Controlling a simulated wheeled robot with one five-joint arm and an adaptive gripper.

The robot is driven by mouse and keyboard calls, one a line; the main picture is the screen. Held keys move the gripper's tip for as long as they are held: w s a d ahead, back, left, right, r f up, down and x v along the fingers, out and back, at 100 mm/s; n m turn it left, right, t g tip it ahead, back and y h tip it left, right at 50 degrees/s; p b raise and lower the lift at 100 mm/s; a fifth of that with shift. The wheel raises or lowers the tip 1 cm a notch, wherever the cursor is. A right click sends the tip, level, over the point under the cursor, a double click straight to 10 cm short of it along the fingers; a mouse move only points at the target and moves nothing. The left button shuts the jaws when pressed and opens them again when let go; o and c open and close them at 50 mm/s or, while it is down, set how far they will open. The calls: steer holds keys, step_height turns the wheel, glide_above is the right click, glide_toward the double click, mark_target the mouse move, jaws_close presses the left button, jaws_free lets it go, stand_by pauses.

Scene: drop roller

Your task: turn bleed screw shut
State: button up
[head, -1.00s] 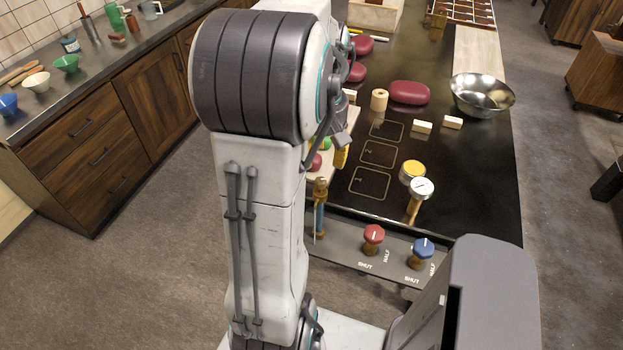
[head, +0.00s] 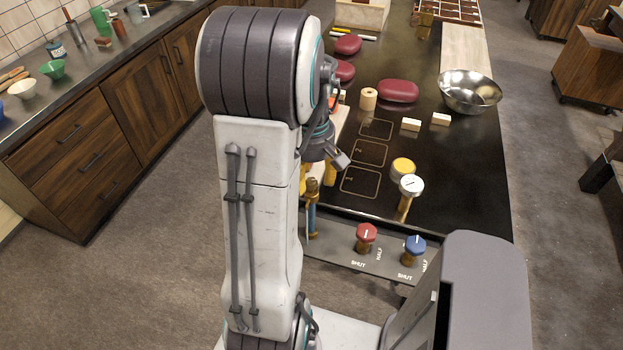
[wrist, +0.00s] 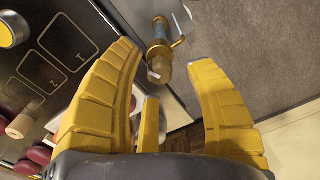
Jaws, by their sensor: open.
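A brass fitting with a blue pipe (head: 312,191) stands at the left end of the front panel. In the wrist view the brass fitting (wrist: 159,56) shows between my finger ends, with a thin side pin and a pale end. I cannot tell for sure which part is the bleed screw. My gripper (wrist: 165,62) has yellow fingers spread apart, with nothing held. In the head view my gripper (head: 318,174) is partly hidden by my arm and sits close above and behind the fitting. Contact cannot be told.
A red knob (head: 366,234) and a blue knob (head: 414,246) stand on the panel with SHUT and HALF marks. A gauge (head: 411,186) and a yellow-topped cylinder (head: 403,168) are behind. Numbered squares, red pads, blocks and a steel bowl (head: 469,92) lie farther back.

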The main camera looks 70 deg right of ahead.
steer(key=shift+f, duration=0.75)
jaws_close()
